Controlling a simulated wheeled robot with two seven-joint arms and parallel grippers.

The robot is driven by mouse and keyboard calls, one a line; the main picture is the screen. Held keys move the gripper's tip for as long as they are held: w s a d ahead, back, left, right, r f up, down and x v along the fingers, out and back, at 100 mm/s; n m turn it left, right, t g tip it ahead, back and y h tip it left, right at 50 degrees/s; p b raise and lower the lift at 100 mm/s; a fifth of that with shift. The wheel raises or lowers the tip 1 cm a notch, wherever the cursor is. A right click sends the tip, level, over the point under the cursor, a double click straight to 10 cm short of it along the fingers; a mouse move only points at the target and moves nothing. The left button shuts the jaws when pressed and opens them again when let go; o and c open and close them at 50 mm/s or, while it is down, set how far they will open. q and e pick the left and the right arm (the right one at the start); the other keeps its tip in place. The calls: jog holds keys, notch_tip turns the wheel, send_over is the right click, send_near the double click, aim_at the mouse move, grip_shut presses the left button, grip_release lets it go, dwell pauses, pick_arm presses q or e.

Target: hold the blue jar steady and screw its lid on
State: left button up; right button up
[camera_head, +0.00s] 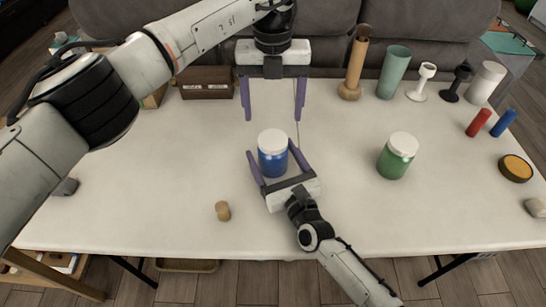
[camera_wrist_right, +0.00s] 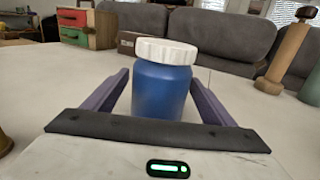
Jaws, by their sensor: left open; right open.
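The blue jar (camera_head: 273,164) stands upright on the white table; its white lid (camera_head: 272,140) sits on top. Both also show in the right wrist view, the blue body (camera_wrist_right: 160,95) and the lid (camera_wrist_right: 165,50); I cannot tell how tightly the lid sits. My right gripper (camera_head: 270,149) is open, with its purple fingers on either side of the jar and gaps between. My left gripper (camera_head: 272,116) is open and empty, pointing down above the table behind the jar.
A green jar (camera_head: 395,160) with a white lid stands to the right. A small cork-like piece (camera_head: 222,210) lies front left. Tubes and cups, including a green tube (camera_head: 393,72), line the back right.

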aim_at(273, 139)
grip_shut()
dwell(0.4)
pick_arm(q)
jog(key=shift+f, duration=4)
jog(key=c, duration=1.1)
jog(key=m, duration=1.1)
jog(key=shift+m, duration=0.4)
jog(key=o, duration=1.2)
